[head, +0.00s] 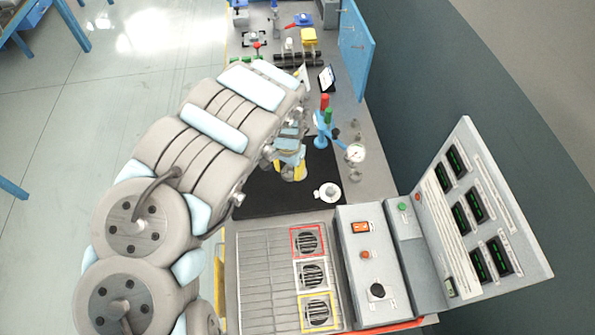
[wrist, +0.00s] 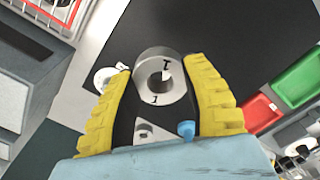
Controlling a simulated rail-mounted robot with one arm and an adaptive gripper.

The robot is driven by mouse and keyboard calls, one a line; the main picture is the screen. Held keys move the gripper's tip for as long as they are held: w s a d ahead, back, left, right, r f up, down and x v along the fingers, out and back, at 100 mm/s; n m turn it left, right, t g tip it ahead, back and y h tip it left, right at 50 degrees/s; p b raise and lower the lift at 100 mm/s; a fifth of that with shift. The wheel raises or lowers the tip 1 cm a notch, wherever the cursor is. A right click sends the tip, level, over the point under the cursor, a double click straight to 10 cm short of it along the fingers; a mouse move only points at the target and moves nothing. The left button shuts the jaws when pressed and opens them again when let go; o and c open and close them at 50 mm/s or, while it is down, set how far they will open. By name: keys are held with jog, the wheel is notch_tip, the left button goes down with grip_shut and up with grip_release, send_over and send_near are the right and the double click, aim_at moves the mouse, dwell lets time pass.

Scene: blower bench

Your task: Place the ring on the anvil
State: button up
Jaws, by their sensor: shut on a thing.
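My gripper (wrist: 163,90) has yellow ribbed fingers and is shut on a grey metal ring (wrist: 178,88) with a dark centre hole and "1" marks. In the head view my gripper (head: 290,173) is over the black mat; the arm and fingers hide the ring there. A round pale piece with a raised middle (head: 327,192) sits at the mat's right edge, right of my gripper. A similar pale piece (wrist: 106,79) shows partly behind the left finger in the wrist view. I cannot tell for sure which thing is the anvil.
A blue stand (head: 322,140) with red and green handles rises behind the mat, beside a round gauge (head: 356,153). A grated panel with several fans (head: 266,285) and a control console (head: 375,265) lie in front. The black mat (head: 290,203) has free room.

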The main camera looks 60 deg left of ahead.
jog(key=shift+w+a+f+b, duration=1.2)
jog(key=shift+f+b, duration=0.1)
jog(key=shift+f, duration=0.1)
jog(key=shift+w+a+f+b, duration=1.05)
jog(key=shift+a+f+b, duration=0.1)
jog(key=shift+f+b, duration=0.2)
jog(key=shift+w+a+f, duration=0.25)
jog(key=shift+w+f, duration=0.25)
jog(key=shift+f, duration=0.1)
jog(key=shift+a+f, duration=0.1)
jog(key=shift+a, duration=0.1)
jog(key=shift+f, duration=0.1)
jog(key=shift+w+a+f+b, duration=0.2)
jog(key=shift+f+b, duration=0.2)
jog(key=shift+f, duration=0.2)
jog(key=shift+s+f, duration=0.1)
jog(key=shift+f, duration=1)
jog(key=shift+f, duration=0.15)
